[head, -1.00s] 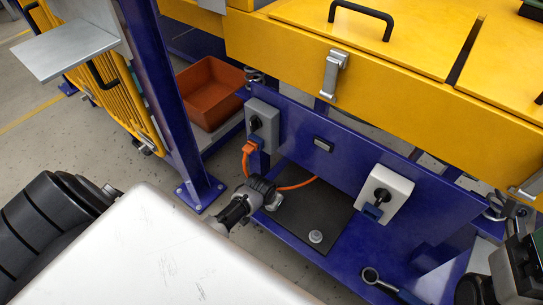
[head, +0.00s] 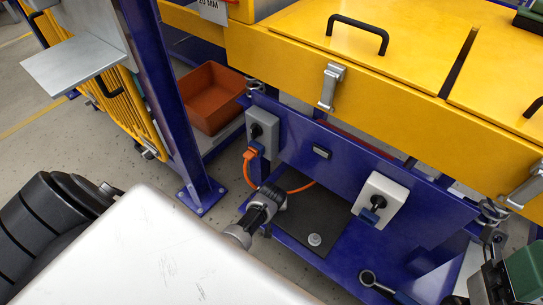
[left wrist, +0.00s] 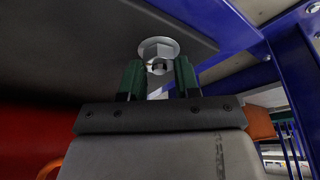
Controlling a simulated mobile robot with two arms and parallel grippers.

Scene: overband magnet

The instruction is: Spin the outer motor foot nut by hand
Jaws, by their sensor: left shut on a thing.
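My left gripper (head: 279,198) reaches low to the near left corner of the dark plate (head: 330,215) in the head view. In the left wrist view the motor foot nut (left wrist: 158,66) is a silver hex nut on a pale round washer against a dark surface. The two green-padded fingers of my left gripper (left wrist: 158,80) stand on either side of it, shut on it. In the head view my own gripper and wrist hide this nut. A second silver round fitting (head: 315,239) shows on the plate. What seems my right gripper (head: 512,272) is partly cut off at lower right; its jaws are unclear.
A blue frame (head: 335,165) carries a grey switch box (head: 262,128) with an orange cable (head: 247,170) and a white switch box (head: 380,200). Yellow covers (head: 375,65) overhang behind. A ring-ended tool (head: 368,278) lies on the frame. An orange bin (head: 212,100) stands at left.

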